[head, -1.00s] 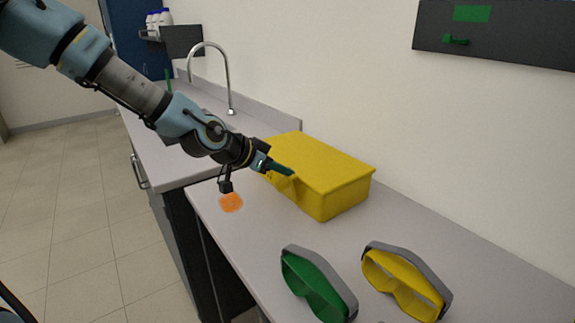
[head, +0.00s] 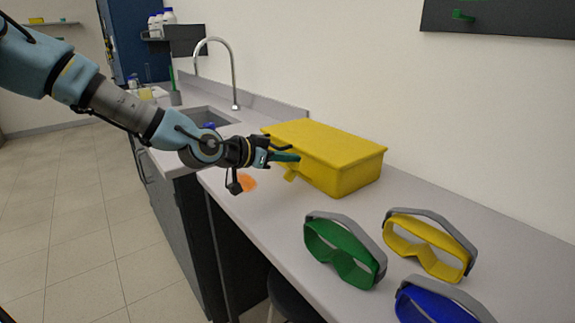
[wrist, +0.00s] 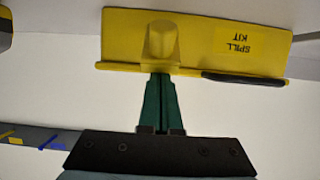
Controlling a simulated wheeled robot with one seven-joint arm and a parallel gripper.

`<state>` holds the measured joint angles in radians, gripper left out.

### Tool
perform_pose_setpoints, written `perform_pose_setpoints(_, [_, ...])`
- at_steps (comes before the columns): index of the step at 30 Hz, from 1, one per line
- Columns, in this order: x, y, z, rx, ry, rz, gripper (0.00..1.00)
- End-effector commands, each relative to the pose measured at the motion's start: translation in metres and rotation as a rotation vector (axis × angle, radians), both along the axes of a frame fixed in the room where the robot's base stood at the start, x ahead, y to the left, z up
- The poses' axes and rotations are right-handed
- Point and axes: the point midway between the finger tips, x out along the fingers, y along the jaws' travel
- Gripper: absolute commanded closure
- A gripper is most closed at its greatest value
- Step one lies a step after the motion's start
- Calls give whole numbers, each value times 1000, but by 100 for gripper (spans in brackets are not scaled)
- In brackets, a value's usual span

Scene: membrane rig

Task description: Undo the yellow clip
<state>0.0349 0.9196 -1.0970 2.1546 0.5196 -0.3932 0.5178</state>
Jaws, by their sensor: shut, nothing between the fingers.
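The yellow clip (wrist: 161,42) is on the front side of the yellow spill kit box (wrist: 200,25), which appears upside down in the wrist view. In the head view the clip (head: 291,174) juts out and down from the box's front (head: 348,181), partly behind my fingers. My gripper (wrist: 160,80) has dark green fingers, shut together and empty, pointing at the clip's base by the lid rim. In the head view my gripper (head: 297,153) is beside the box front. I cannot tell whether the fingertips touch the clip.
A black handle (wrist: 245,79) lies along the box edge. Green goggles (head: 345,252), yellow goggles (head: 430,245) and blue goggles (head: 437,303) lie on the counter (head: 480,225) nearer the camera. A sink tap (head: 233,70) stands behind.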

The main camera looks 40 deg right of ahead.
Motion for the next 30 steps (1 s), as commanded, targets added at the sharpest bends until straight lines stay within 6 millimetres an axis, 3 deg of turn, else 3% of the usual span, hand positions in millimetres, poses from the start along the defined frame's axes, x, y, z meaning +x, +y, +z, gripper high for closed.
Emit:
perform_pose_setpoints(12, [2, 20, -23, 3, 1, 3, 100])
perform_pose_setpoints(30, [2, 28, -36, 15, 7, 2, 100])
